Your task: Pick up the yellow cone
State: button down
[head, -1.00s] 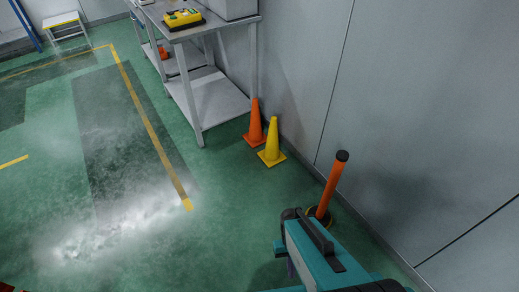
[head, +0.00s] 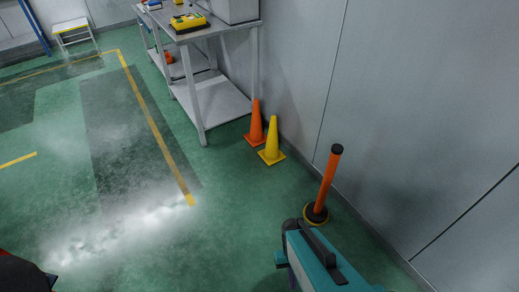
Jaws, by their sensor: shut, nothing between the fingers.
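The yellow cone (head: 272,143) stands upright on the green floor in the head view, near the foot of the grey wall. It is just right of and slightly in front of an orange cone (head: 256,124). Its square base and whole front side show. My gripper is not clearly in the head view, so I cannot see where it is relative to the cone.
A grey metal table (head: 224,103) stands behind the cones. An orange post (head: 328,181) stands to their right by the wall. A teal body with a black handle (head: 318,250) fills the bottom right. Dark and red parts (head: 24,274) show bottom left. Floor left of the cones is clear.

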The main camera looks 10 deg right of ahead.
aim_at(271, 155)
jog(key=u, duration=0.05)
jog(key=k, duration=0.5)
jog(key=z, duration=0.3)
jog(key=i, duration=0.95)
jog(key=z, duration=0.85)
